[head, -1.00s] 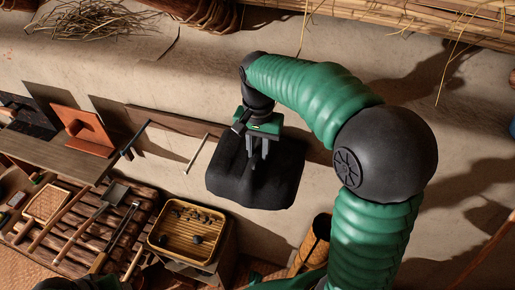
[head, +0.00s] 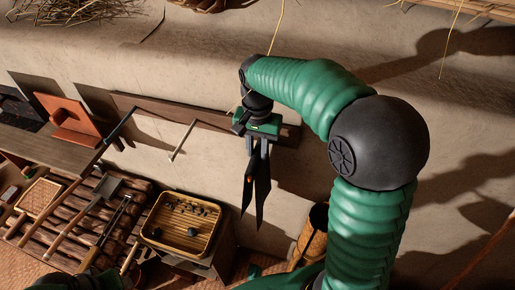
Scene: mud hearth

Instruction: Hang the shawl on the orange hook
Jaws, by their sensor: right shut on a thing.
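The shawl (head: 261,190) is a black cloth, seen nearly edge-on as narrow folds hanging down. My right gripper (head: 259,147) is shut on its top and holds it in front of the wooden rail on the wall. A small orange tip (head: 248,178) shows at the shawl's left edge; it may be the end of the orange hook, whose remainder is hidden behind the gripper and cloth. I cannot tell whether the shawl touches it.
The wooden rail (head: 208,115) also bears a dark blue hook (head: 122,127) and a cream hook (head: 183,141), both bare, to the left. Below are a yellow tray (head: 172,237) with dark lumps and a log rack with tools. An orange-brown cylinder (head: 308,240) stands at right.

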